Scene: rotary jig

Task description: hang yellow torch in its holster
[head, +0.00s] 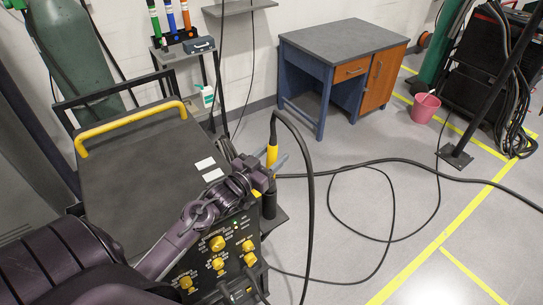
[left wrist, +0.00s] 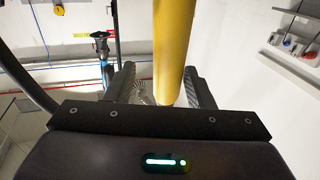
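The yellow torch (head: 272,156) stands roughly upright at the front right corner of the welding machine, with a black cable arching from its top. A dark upright cylinder, seemingly the holster (head: 269,205), is just below it; my gripper hides whether the torch's lower end is inside. My left gripper (head: 270,172) is at the torch. In the left wrist view the torch (left wrist: 174,50) passes between the spread fingers (left wrist: 160,85), close to the right finger, with a gap at the left one. The left gripper looks open around it. My right gripper is not in view.
The welding machine (head: 130,165) has a yellow handle and yellow knobs. Black cable (head: 390,215) loops over the floor to the right. A desk (head: 345,70), a pink bucket (head: 425,107) and a green cylinder (head: 70,60) stand behind. The floor right of the machine is otherwise clear.

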